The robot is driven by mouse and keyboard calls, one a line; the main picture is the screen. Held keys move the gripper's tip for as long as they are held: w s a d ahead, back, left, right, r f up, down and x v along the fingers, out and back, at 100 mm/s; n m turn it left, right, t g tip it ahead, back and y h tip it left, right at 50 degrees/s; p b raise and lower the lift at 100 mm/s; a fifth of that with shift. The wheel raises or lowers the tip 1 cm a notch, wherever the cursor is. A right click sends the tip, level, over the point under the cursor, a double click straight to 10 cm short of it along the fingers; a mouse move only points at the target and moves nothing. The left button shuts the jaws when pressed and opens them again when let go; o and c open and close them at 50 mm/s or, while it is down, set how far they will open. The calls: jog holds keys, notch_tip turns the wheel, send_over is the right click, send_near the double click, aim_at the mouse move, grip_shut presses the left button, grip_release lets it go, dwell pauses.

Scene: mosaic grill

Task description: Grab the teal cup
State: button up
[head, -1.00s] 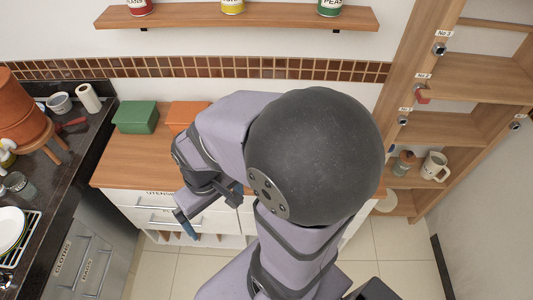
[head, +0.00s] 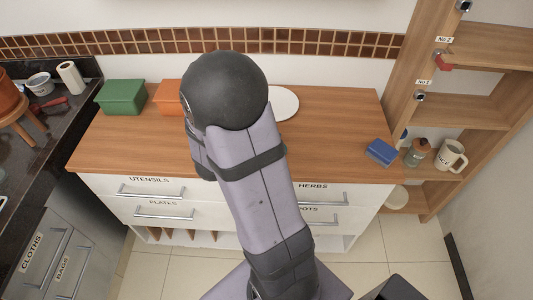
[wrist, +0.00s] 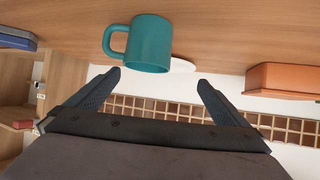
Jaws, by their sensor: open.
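The teal cup (wrist: 150,43) shows in the wrist view on the wooden counter, its handle towards the picture's left. A white plate shows partly behind it. My gripper (wrist: 159,78) is open and empty. Its two dark fingers are spread below the cup in the picture, with the cup roughly between their lines and apart from them. In the head view my arm hides both the cup and the gripper.
On the wooden counter (head: 330,140) are a green box (head: 121,97), an orange box (head: 168,97), a white plate (head: 284,103) and a blue box (head: 381,151). A mug (head: 451,156) and a jar (head: 417,153) stand on the right shelf. The counter's right-middle is clear.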

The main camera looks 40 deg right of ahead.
jog(key=s+f, duration=0.1)
jog(key=s+d+f+m+g+h+b, duration=0.2)
jog(key=f, duration=0.1)
jog(key=shift+a+f+b, duration=0.25)
jog(key=shift+f+b, duration=0.15)
jog(key=shift+b, duration=0.1)
jog(key=shift+p+x, duration=0.35)
jog(key=shift+x, duration=1.3)
jog(key=shift+p+x, duration=0.3)
jog(key=shift+x, duration=1.75)
jog(key=shift+s+d+r, duration=0.1)
jog(key=shift+s, duration=0.05)
jog(key=c, duration=1)
jog(key=shift+r, duration=0.15)
notch_tip(320, 180, up, 10)
jog(key=shift+f+p, duration=0.1)
jog(key=shift+p, duration=0.2)
